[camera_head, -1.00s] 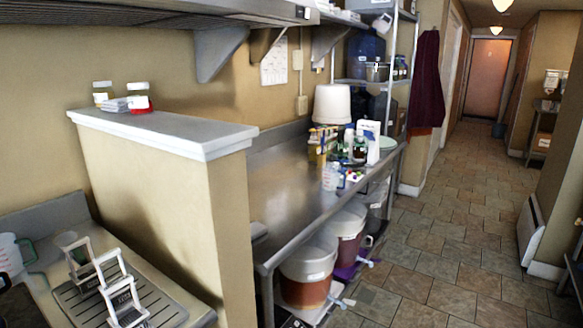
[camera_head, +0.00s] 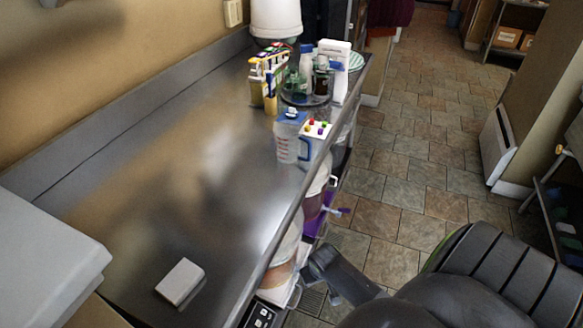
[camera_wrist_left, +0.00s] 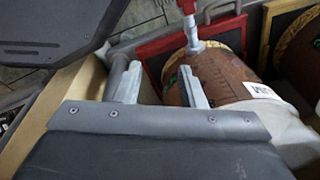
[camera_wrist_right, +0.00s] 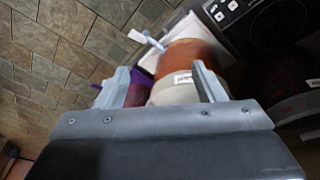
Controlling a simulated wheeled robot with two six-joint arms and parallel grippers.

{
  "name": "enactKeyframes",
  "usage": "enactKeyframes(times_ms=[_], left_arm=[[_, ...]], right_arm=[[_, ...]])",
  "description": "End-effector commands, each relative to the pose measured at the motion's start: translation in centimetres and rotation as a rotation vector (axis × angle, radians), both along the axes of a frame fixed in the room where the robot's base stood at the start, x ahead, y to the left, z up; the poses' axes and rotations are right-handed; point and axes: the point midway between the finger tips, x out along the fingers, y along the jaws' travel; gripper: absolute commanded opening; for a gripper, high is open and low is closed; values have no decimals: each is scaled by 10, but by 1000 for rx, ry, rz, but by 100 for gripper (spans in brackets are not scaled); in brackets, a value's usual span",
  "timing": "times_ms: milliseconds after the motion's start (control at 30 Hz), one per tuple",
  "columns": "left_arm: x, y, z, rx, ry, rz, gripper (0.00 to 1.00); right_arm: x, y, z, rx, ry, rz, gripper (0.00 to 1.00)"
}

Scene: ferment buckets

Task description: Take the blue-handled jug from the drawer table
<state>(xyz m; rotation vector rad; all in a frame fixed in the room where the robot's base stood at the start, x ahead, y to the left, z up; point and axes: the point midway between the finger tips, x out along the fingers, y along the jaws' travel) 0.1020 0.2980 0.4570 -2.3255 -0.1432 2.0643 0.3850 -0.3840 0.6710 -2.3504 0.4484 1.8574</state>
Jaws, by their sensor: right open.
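The blue-handled jug (camera_head: 287,139) is a clear measuring jug with red markings. It stands upright on the steel table (camera_head: 190,165) near its front edge, its blue handle facing right. Neither wrist view shows the jug. My right gripper (camera_wrist_right: 163,84) is open and empty, below the tabletop, facing the buckets under the table and well away from the jug. My left gripper (camera_wrist_left: 159,84) is open and empty, near a brown bucket (camera_wrist_left: 215,75) with a red tap. It is out of the head view.
A box with coloured caps (camera_head: 316,131) stands right beside the jug. Behind are yellow packets (camera_head: 266,80), bottles and a white carton (camera_head: 335,68). A small white block (camera_head: 180,281) lies at the table's near end, with bare steel between. Tiled floor (camera_head: 400,200) is free to the right.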

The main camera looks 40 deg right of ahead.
Motion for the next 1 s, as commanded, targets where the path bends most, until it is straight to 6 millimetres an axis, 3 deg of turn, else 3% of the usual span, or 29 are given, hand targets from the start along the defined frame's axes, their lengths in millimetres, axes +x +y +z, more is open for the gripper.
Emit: enactKeyframes(times_ms=[33, 200, 400, 600, 767, 1000], left_arm=[[-3, 2, 10, 2, 4, 1, 36], [-13, 6, 23, 7, 17, 1, 36], [-23, 9, 33, 11, 34, 2, 36], [-22, 9, 43, 12, 33, 2, 36], [-15, 9, 39, 11, 22, 1, 36], [-11, 7, 40, 9, 16, 0, 36]], right_arm=[[13, -1, 34, -4, -18, -5, 63], [36, 4, 119, -7, -44, -31, 63], [42, 10, 188, -16, -63, -47, 63], [39, 16, 244, -29, -79, -57, 63], [74, -1, 256, -34, -84, -139, 63], [129, -33, 302, -37, -114, -309, 63]])
